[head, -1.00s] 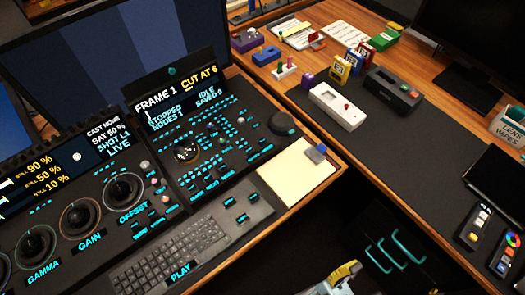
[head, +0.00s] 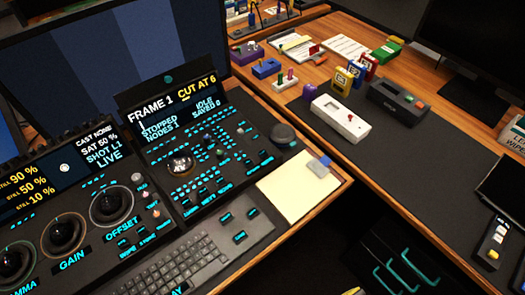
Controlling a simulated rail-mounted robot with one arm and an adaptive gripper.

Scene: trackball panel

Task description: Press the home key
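I cannot tell which key is home; the key labels are too small to read surely. A keyboard (head: 185,258) lies in front of the panel, with several separate cyan-marked keys (head: 238,236) to its right. My gripper's fingers are not in view. Only a small yellowish sliver shows at the bottom edge, perhaps part of my arm.
A grading panel with large dark balls (head: 111,206) sits at left. A yellow notepad (head: 292,190) with a clip lies right of the keys. A dark monitor (head: 90,55) rises behind. The right desk holds a white box (head: 340,118) and a black device (head: 397,97); its dark mat (head: 410,150) has free room.

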